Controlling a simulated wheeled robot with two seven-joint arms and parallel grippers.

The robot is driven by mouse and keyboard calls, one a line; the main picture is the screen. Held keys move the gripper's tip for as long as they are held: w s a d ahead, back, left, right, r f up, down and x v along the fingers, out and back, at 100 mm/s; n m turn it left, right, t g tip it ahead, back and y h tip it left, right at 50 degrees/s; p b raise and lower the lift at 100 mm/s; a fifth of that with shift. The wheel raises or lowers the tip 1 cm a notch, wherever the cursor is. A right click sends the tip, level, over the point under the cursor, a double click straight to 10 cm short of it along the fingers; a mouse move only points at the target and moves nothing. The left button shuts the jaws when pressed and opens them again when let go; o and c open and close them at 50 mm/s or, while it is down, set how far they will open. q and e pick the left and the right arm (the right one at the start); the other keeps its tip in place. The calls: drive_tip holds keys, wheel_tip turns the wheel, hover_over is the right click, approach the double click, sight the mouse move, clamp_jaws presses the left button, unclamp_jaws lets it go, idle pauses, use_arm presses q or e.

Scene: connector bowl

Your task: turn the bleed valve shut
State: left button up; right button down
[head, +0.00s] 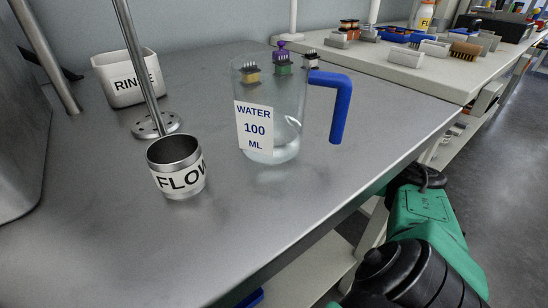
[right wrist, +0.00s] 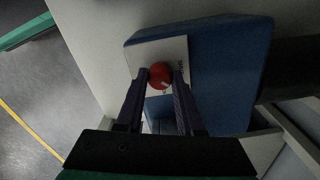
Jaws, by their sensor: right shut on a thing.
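The bleed valve appears as a round red knob (right wrist: 161,76) on a white labelled plate (right wrist: 149,53) in the right wrist view. The plate is on the face of a blue box (right wrist: 228,62). A short pale mark shows on the knob's lower right; the label's lettering is mostly hidden and unreadable. My right gripper (right wrist: 159,72) is shut on the knob, one dark finger at each side. In the head view the valve is not visible; only my right arm shows at lower right. My left gripper is in neither view.
A glass jug (head: 271,128) with a blue handle, a FLOW cup (head: 176,168) and a RINSE bin (head: 128,77) stand on the metal bench. Several connectors lie on the back-right bench. A dark cylinder (right wrist: 293,68) adjoins the blue box's right side.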

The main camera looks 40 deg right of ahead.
drive_tip(key=n, duration=0.4)
drive_tip(key=shift+n, duration=2.1)
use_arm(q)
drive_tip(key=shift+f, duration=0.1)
use_arm(e)
drive_tip(key=c, duration=0.5)
unclamp_jaws()
drive_tip(key=shift+a, duration=0.1)
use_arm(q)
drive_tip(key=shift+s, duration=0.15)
